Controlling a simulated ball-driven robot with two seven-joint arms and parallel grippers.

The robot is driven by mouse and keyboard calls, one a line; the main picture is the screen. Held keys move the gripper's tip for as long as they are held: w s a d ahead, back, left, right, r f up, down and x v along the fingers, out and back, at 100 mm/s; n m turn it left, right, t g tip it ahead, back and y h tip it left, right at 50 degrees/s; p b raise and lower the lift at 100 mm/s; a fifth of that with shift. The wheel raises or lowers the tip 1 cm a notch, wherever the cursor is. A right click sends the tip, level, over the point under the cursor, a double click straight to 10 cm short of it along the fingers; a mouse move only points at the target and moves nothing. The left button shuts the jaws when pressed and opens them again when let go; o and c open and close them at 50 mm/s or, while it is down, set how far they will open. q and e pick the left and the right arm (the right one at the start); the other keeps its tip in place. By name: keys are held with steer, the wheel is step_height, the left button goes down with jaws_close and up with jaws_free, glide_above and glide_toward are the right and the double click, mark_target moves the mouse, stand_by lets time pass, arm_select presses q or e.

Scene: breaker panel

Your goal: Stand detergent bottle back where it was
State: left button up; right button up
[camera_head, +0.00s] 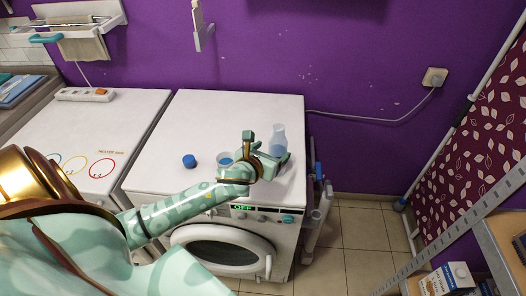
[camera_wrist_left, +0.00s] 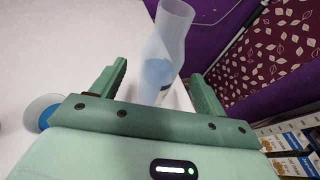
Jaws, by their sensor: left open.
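The detergent bottle (camera_head: 279,137) is translucent, with blue liquid low inside. It stands uncapped on the right part of the washing machine top (camera_head: 240,112). My left gripper (camera_head: 268,149) is open right beside it. In the left wrist view, the bottle (camera_wrist_left: 170,40) is ahead of and between the spread fingers of the left gripper (camera_wrist_left: 158,82), with gaps on both sides. The gripper hides part of the bottle in the head view. My right gripper is not in view.
A cup of blue liquid (camera_head: 225,159) and a blue cap (camera_head: 189,161) sit left of my gripper. A second white appliance (camera_head: 120,122) with a power strip (camera_head: 85,94) stands at left. The back of the washing machine top is clear.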

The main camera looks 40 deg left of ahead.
arm_select(q)
steer(key=v, duration=0.5)
steer(key=shift+s+p, duration=0.15)
steer(key=shift+p, duration=0.25)
stand_by(0.6)
